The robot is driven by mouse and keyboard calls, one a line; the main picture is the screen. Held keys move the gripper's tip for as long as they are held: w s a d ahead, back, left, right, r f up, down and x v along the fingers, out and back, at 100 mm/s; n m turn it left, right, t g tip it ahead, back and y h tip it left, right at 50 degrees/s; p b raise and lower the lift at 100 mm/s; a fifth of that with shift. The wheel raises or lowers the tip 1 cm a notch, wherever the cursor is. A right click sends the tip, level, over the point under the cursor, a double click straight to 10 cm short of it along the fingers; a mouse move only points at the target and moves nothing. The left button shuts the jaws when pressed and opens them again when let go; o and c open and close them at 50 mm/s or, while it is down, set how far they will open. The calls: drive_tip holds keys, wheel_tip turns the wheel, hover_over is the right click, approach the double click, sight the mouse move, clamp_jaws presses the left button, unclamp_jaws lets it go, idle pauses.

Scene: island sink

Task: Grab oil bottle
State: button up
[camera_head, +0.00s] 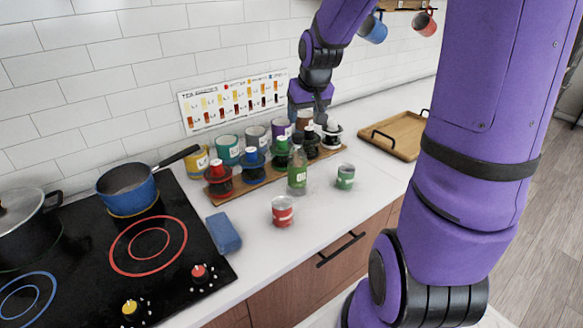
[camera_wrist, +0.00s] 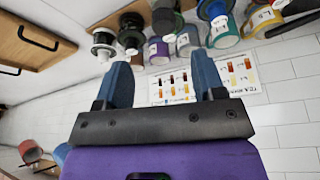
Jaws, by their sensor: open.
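The oil bottle (camera_head: 297,177) stands upright on the white counter in the head view. It is clear with a green "OIL" label and stands in front of the wooden rack. My gripper (camera_head: 316,112) is above and behind the bottle, over the back row near the wall, and apart from it. In the wrist view my gripper (camera_wrist: 163,75) shows two blue fingers spread wide with nothing between them. I cannot make out the oil bottle in the wrist view.
Coloured dispensers stand on a wooden rack (camera_head: 254,182), with several mugs behind. A blue sponge (camera_head: 224,233), blue pan (camera_head: 127,188) and stove lie left; a wooden tray (camera_head: 388,138) lies right.

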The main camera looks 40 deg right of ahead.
sight(298, 136)
drive_tip(key=shift+a+x, duration=0.15)
drive_tip(key=shift+x, duration=2.3)
drive_tip(key=shift+a+x, duration=0.15)
drive_tip(key=shift+x, duration=2.35)
drive_tip(key=shift+s, duration=0.1)
drive_tip(key=shift+c, duration=0.2)
clamp_jaws()
